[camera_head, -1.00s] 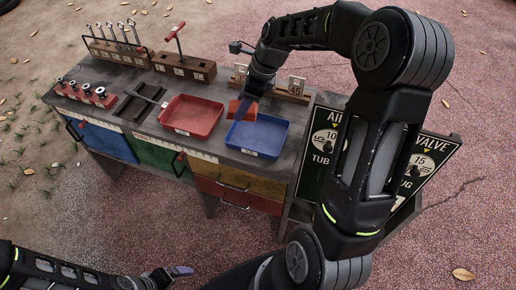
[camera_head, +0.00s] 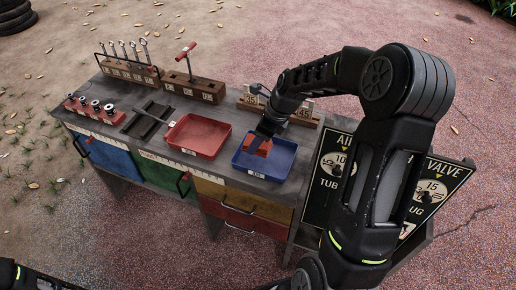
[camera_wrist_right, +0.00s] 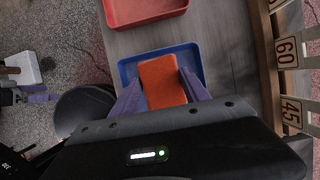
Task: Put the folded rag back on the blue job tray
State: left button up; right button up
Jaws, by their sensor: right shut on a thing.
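The folded rag (camera_head: 260,148) is orange-red and shows at the blue job tray (camera_head: 279,166) in the head view. My right gripper (camera_head: 263,140) comes down from above and is shut on the rag. In the right wrist view the rag (camera_wrist_right: 162,82) lies between the two purple fingers, with the blue tray (camera_wrist_right: 126,70) behind it. Whether the rag touches the tray floor is hard to tell. My left gripper (camera_wrist_right: 38,98) shows small at the left edge of the right wrist view; its jaw state is unclear.
A red tray (camera_head: 199,136) stands left of the blue one on the grey bench. Numbered wooden blocks (camera_head: 303,117) stand close behind the blue tray. A dark tray (camera_head: 148,122), a socket rack (camera_head: 92,109) and tool holders fill the left. Sign boards (camera_head: 432,190) stand at right.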

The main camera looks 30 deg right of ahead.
jog(key=shift+f, duration=1.85)
jog(key=o, duration=1.3)
jog(key=shift+f, duration=0.15)
jog(key=shift+o, duration=0.2)
jog(key=v, duration=1.2)
